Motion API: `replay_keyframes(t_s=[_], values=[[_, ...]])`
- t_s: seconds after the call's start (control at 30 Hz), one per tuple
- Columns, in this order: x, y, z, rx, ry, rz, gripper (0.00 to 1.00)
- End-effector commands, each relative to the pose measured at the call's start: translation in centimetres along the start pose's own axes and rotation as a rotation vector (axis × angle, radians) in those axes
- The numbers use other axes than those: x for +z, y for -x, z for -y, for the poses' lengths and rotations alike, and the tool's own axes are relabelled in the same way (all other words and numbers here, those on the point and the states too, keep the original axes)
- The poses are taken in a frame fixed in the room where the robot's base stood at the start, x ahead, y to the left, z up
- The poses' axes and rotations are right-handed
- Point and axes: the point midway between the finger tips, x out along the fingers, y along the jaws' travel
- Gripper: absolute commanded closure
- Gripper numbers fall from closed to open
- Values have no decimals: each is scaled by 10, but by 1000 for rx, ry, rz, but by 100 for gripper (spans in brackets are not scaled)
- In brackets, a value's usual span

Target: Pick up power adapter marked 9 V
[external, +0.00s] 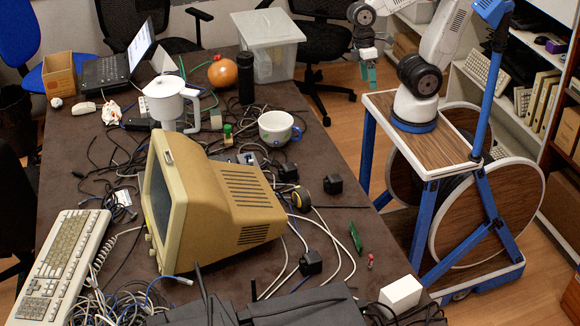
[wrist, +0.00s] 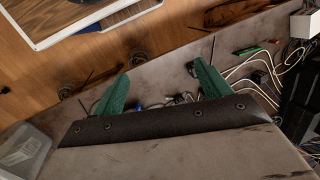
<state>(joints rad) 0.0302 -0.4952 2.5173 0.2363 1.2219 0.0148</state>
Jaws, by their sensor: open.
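Several black block-shaped power adapters lie on the dark table. One adapter (external: 288,172) is right of the beige monitor, another (external: 333,184) sits further right near the table edge, and a third (external: 311,263) lies nearer the front among cables. No 9 V marking is readable on any of them. My gripper (external: 368,76) hangs beyond the table's right edge in the external view, apart from the adapters. In the wrist view its green fingers (wrist: 160,72) are spread, with nothing held between them. Small dark objects and cables show beyond the fingertips, too small to identify.
The beige monitor (external: 222,197) fills the table's middle. A white-blue mug (external: 276,128), a clear bin (external: 268,48), a green board (external: 356,237) and a white box (external: 401,294) stand or lie around. Cables tangle across the table. The right edge strip is fairly clear.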

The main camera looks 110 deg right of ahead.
Motion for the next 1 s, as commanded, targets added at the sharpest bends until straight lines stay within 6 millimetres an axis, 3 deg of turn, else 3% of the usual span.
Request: replay_keyframes(t_s=[0.2,0.5,0.8,1.0], values=[[-39,-42,31,-201,-205,214,24],[-97,-106,59,-441,-548,455,24],[-155,-193,64,-628,-956,645,24],[-177,-244,56,-697,-1172,713,24]])
